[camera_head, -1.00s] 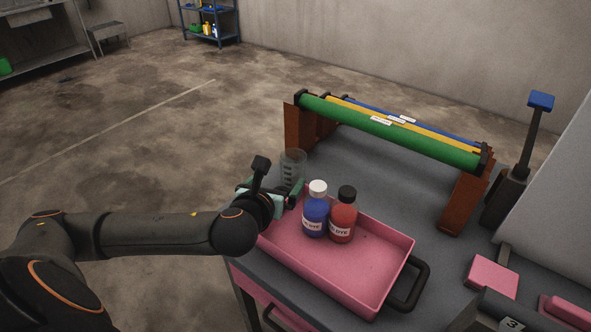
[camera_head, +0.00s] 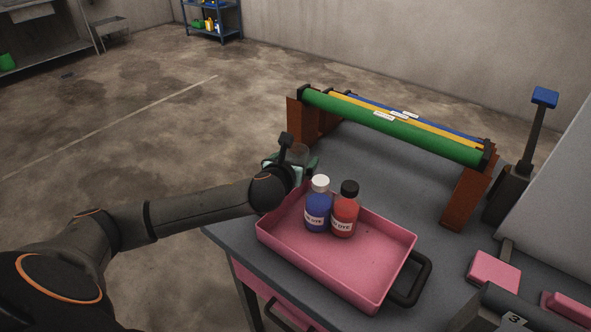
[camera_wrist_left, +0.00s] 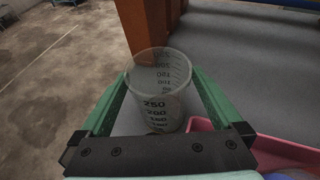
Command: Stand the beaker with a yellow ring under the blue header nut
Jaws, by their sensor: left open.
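A clear beaker with black graduations (camera_wrist_left: 160,98) stands upright on the grey table, between the two green fingers of my left gripper (camera_wrist_left: 160,76) in the left wrist view. The jaws are open around it. No yellow ring shows on it. In the head view the beaker (camera_head: 300,152) is mostly hidden behind my left gripper (camera_head: 292,163). A rack carries green (camera_head: 390,125), yellow (camera_head: 425,127) and blue (camera_head: 375,107) pipes. The blue pipe is the rearmost; I cannot make out a nut on it. My right gripper is not in view.
A pink tray (camera_head: 345,268) holds a blue bottle (camera_head: 317,212) and a red bottle (camera_head: 345,213), close to my left gripper. A brown rack post (camera_head: 465,200) stands at the right. The grey table (camera_head: 385,185) is clear between tray and rack.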

